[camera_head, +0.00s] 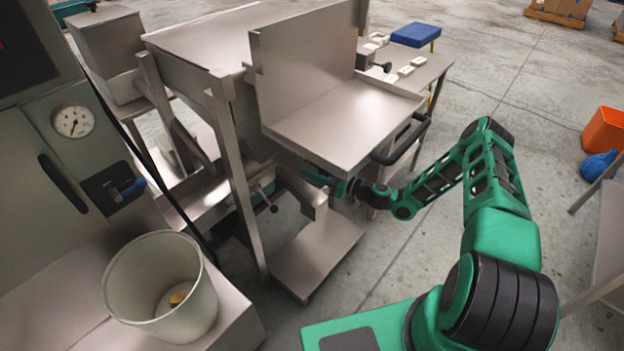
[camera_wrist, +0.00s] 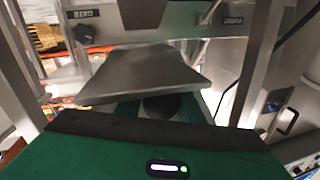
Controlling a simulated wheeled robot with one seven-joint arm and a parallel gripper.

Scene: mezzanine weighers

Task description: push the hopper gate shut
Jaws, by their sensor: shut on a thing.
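The weigher's hopper has a steel tray (camera_head: 345,120) with an upright back plate. My gripper (camera_head: 322,178) is just below the tray's front edge, partly hidden by it. It is shut on a part of the hopper gate, but the held part is hard to make out. In the wrist view a flat grey metal plate (camera_wrist: 145,73) lies straight ahead of my gripper, seemingly part of the gate. A dark rounded part (camera_wrist: 165,105) shows under its near edge. The fingertips are hidden, and I cannot tell how far the gate stands open.
A white bucket (camera_head: 160,285) with a small yellowish item inside stands at the lower left. A pressure gauge (camera_head: 72,121) is on the grey cabinet. Steel legs and a low plate (camera_head: 315,255) crowd my gripper.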

